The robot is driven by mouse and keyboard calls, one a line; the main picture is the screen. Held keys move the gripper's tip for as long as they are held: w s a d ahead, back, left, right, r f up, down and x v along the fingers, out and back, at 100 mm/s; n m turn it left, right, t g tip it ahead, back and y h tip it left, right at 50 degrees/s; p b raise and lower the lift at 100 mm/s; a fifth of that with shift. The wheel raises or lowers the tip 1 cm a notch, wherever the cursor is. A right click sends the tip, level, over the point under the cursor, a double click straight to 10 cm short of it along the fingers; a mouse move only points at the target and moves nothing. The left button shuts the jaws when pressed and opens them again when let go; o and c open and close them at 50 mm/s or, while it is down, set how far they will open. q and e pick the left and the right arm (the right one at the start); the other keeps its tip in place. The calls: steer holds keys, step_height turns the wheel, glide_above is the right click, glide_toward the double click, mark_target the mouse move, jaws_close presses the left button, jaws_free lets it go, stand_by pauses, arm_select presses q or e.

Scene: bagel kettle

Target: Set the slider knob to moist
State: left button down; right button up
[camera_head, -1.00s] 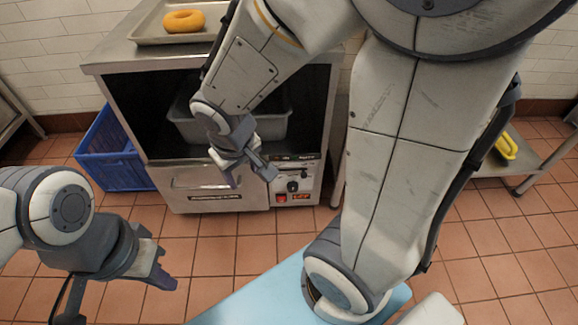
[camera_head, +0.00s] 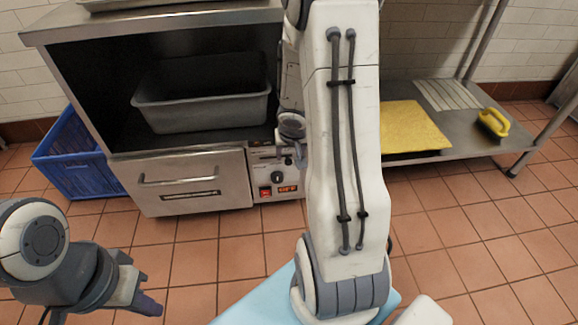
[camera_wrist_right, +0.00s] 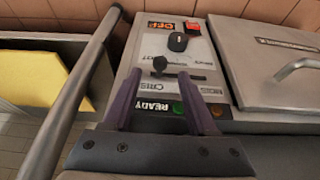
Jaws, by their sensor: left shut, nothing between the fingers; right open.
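The slider knob (camera_wrist_right: 160,64) is a small dark knob on the oven's control panel (camera_head: 276,181), at the left end of its slot in the right wrist view, on the side of a label that seems to read CRISP. A partly hidden label nearer the slot's other end seems to read MOIST. My right gripper (camera_wrist_right: 157,73) is open, with the slider knob showing between its fingertips; contact cannot be told. In the head view my right arm hides most of that gripper. My left gripper (camera_head: 150,297) is shut and empty above the floor at lower left.
The panel also bears a round dial (camera_wrist_right: 177,42), a red switch (camera_wrist_right: 194,34) and an orange OFF display (camera_wrist_right: 163,28). The oven drawer (camera_head: 190,185) is beside it. A blue crate (camera_head: 75,155) stands left; a low shelf (camera_head: 455,130) stands right.

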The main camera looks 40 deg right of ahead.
mark_target(289, 161)
steer(key=b+x, duration=0.2)
steer(key=x, duration=0.2)
steer(key=shift+f, duration=0.2)
arm_select(q)
step_height(289, 161, down, 3)
arm_select(e)
steer(key=shift+w, duration=0.1)
jaws_close()
stand_by(1.0)
